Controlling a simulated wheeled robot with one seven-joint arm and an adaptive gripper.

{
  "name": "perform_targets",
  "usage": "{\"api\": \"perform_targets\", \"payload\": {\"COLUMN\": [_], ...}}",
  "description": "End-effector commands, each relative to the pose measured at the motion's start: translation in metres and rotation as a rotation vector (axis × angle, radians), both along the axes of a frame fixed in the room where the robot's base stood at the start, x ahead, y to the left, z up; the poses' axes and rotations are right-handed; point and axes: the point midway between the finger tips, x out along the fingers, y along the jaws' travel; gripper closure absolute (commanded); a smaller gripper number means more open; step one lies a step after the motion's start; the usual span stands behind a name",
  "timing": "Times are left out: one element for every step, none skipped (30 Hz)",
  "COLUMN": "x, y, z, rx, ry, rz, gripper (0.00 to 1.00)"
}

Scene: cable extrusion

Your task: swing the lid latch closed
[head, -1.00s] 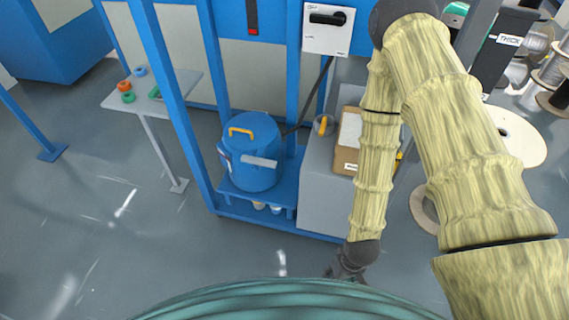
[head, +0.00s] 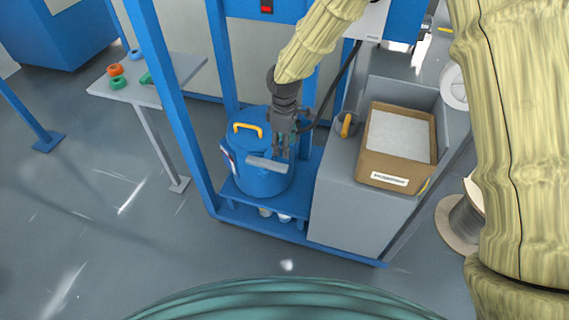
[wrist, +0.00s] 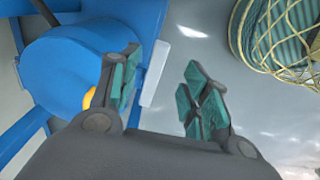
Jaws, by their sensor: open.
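The blue drum (head: 262,178) stands on a low blue shelf in the head view, with a yellow handle (head: 248,127) on its lid. A light grey latch plate (head: 267,164) sticks out at the front of the lid rim. My gripper (head: 282,152) is over the right side of the lid, just behind and above the latch. In the wrist view my gripper (wrist: 163,98) is open and empty, with teal finger pads. The pale latch (wrist: 156,73) shows between the fingers, close to the left one. Whether a finger touches it I cannot tell. The drum (wrist: 80,60) fills the left side.
A blue frame post (head: 165,100) rises at the left. A dark cable runs behind my gripper.

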Motion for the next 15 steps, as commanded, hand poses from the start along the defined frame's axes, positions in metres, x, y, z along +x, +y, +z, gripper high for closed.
{"api": "perform_targets", "payload": {"x": [-0.001,-0.001,-0.001,-0.001,-0.001,-0.001,-0.001,-0.001,-0.001,-0.002,-0.002,-0.002,-0.001,-0.001,-0.001], "y": [0.0,0.0,0.0,0.0,-0.001,-0.001,0.0,0.0,0.0,0.0,0.0,0.0,0.0,0.0,0.0], "z": [-0.005,-0.009,-0.014,-0.019,-0.024,-0.03,-0.035,-0.041,-0.047,-0.052,-0.057,-0.063,-0.067,-0.071,-0.077], "rx": [0.0,0.0,0.001,0.0,0.0,0.0,0.0,0.001,0.001,0.0,0.0,0.001,0.001,0.001,0.001], "ry": [0.002,0.002,0.002,0.003,0.003,0.003,0.003,0.003,0.003,0.003,0.004,0.003,0.003,0.003,0.003], "rz": [0.0,-0.001,-0.001,-0.001,-0.001,-0.002,-0.001,-0.001,-0.001,-0.001,-0.002,-0.002,-0.002,-0.002,-0.002], "gripper": [0.54,0.54,0.54,0.54,0.54,0.54,0.54,0.54,0.54,0.54,0.54,0.54,0.54,0.54,0.54]}}
